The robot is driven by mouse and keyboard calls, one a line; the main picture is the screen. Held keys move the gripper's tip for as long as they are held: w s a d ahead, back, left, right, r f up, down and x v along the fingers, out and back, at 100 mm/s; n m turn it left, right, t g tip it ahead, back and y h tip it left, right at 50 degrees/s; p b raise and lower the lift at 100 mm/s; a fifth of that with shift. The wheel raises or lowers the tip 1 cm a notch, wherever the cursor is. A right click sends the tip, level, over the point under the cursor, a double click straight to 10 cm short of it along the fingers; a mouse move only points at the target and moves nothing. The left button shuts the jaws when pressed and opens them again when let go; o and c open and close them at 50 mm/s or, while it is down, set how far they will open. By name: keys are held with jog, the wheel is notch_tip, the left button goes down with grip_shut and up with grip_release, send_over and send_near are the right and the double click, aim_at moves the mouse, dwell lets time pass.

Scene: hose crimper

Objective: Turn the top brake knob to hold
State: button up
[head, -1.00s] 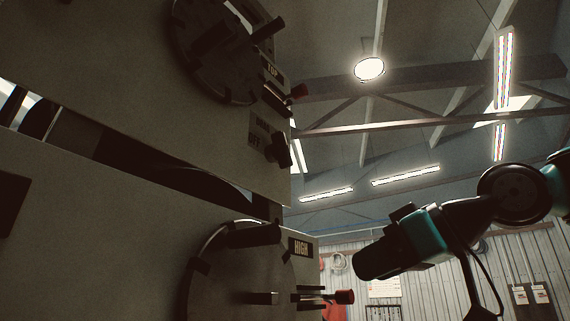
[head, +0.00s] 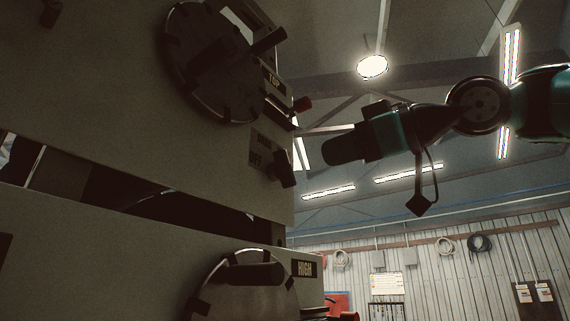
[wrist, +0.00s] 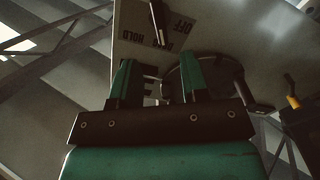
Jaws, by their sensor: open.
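The top brake knob (head: 281,168) is a dark lever-like knob near the right edge of the upper grey panel in the head view, right of a HOLD/OFF label (head: 262,147). In the wrist view the knob (wrist: 158,22) is at the top, beside the upside-down OFF and HOLD lettering. I cannot tell which mark it points to. My gripper (wrist: 156,82) is open and empty, its two green-tipped fingers apart, and the knob lies beyond them. In the head view my gripper (head: 340,150) is right of the knob, apart from it; its fingers are too dark to make out.
In the wrist view, a yellow-tipped part (wrist: 293,102) stands at right.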

aim_at(290, 167)
jog(key=p+x, duration=0.3)
jog(key=x, duration=0.6)
jog(key=shift+w+a+r, duration=0.15)
jog(key=shift+w+a, duration=0.05)
jog(key=shift+a, duration=0.1)
jog(key=shift+w+a+p, duration=0.35)
jog(key=shift+a, duration=0.05)
jog(key=c, duration=0.6)
